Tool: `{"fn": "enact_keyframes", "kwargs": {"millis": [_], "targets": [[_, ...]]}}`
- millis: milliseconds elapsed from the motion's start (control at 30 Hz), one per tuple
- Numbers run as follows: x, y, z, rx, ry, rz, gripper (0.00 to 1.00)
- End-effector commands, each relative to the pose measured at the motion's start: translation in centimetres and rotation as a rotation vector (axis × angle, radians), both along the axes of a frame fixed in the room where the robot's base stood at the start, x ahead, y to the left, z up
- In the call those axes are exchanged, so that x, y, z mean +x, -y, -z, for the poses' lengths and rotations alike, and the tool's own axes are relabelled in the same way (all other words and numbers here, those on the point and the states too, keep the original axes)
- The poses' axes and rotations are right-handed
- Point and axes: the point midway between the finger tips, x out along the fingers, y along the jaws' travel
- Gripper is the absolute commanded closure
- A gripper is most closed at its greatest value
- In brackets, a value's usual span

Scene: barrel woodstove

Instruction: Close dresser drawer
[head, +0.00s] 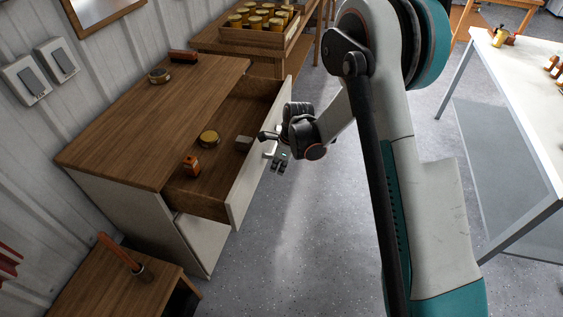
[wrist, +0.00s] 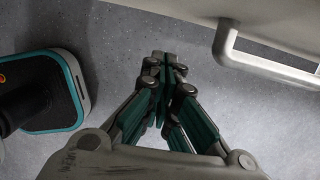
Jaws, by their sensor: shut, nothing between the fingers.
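The wooden dresser (head: 140,115) stands against the wall at the left in the head view. Its upper drawer (head: 225,125) is pulled well out and has a white front (head: 246,185). The drawer holds a round yellow-lidded tin (head: 209,138), a small orange-brown bottle (head: 191,165) and a grey block (head: 244,142). My gripper (head: 279,163) is just outside the drawer front, near its handle. In the wrist view my gripper (wrist: 166,62) is shut and empty, with the pale handle (wrist: 230,45) to the right of the fingertips, apart from them.
A low wooden table (head: 115,285) stands front left with a handled tool (head: 122,255) on it. A bench with a crate of jars (head: 262,35) is behind. A white table (head: 525,90) is at right. The grey floor (head: 290,240) before the dresser is clear.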

Motion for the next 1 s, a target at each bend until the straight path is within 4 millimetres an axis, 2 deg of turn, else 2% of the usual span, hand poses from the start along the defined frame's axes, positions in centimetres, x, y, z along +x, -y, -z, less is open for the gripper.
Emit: {"fn": "enact_keyframes", "kwargs": {"millis": [33, 67, 200, 300, 833, 1000], "targets": [[0.1, -0.2, 1.2, 0.0, 0.0, -0.001, 1.0], [0.2, -0.6, 1.4, 0.0, 0.0, -0.002, 1.0], [0.9, -2.6, 1.1, 0.0, 0.0, -0.002, 1.0], [1.2, -3.4, 1.0, 0.0, 0.0, -0.002, 1.0], [1.5, -4.0, 0.8, 0.0, 0.0, -0.001, 1.0], [1.8, -5.1, 0.8, 0.0, 0.0, -0.002, 1.0]]}}
